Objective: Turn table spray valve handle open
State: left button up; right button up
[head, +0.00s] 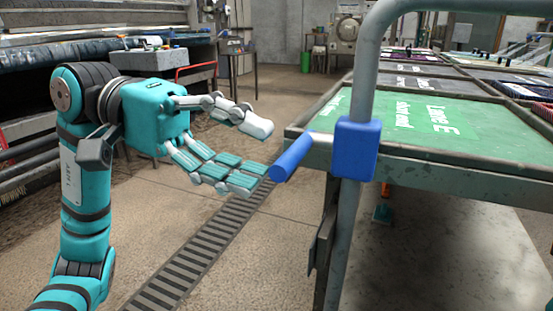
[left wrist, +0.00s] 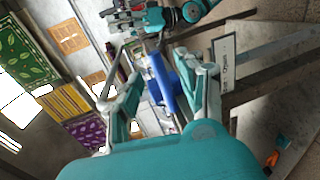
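The spray valve is a blue block (head: 357,148) on a grey upright pipe (head: 365,75) at the near corner of the table. Its blue handle (head: 292,157) points left and slightly down, toward my left gripper (head: 257,156). That gripper is open, thumb above and lower fingers beneath, with the handle's free end close to the lower fingertips. I cannot tell if they touch. In the left wrist view the blue handle (left wrist: 160,80) shows between the open fingers (left wrist: 158,85). My right gripper (left wrist: 135,18) seems to show small at the top there, its state unclear.
The green metal table (head: 450,172) bears a green sheet (head: 430,118) with white lettering and several other panels. A floor drain grate (head: 205,250) runs below. A bench with a grey box (head: 155,60) stands at the back left. The floor between is clear.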

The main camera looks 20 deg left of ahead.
pick_arm(q)
jog(key=a+r, duration=0.1)
jog(key=a, duration=0.6)
jog(key=shift+a+r, duration=0.25)
jog(key=shift+w, duration=0.1)
